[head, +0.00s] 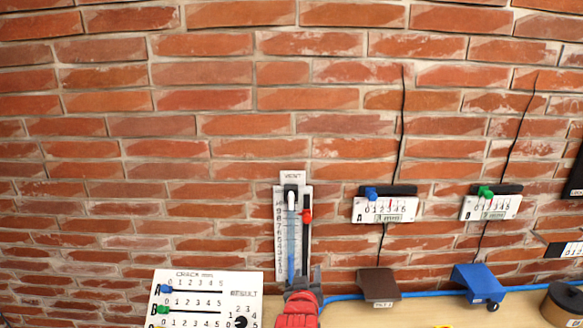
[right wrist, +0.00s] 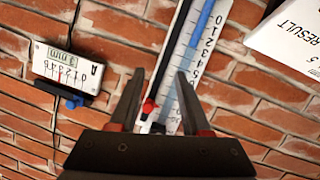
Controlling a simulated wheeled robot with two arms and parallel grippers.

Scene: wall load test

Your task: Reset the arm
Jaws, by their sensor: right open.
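My right gripper (head: 302,275) shows at the bottom middle of the head view, in front of the lower end of the VENT gauge (head: 280,240) on the brick wall. In the right wrist view its two dark fingers (right wrist: 157,90) are spread apart with nothing between them held. The gauge scale (right wrist: 205,62) with its blue column lies behind and between the fingers there. A red pointer (head: 307,215) sits on the gauge's right side, and a white cap (head: 291,198) is near its top. My left gripper is not in either view.
A CRACK panel (head: 210,280) with blue and green sliders stands left. A brown block (head: 377,284) and a blue block (head: 477,281) sit on the bench below.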

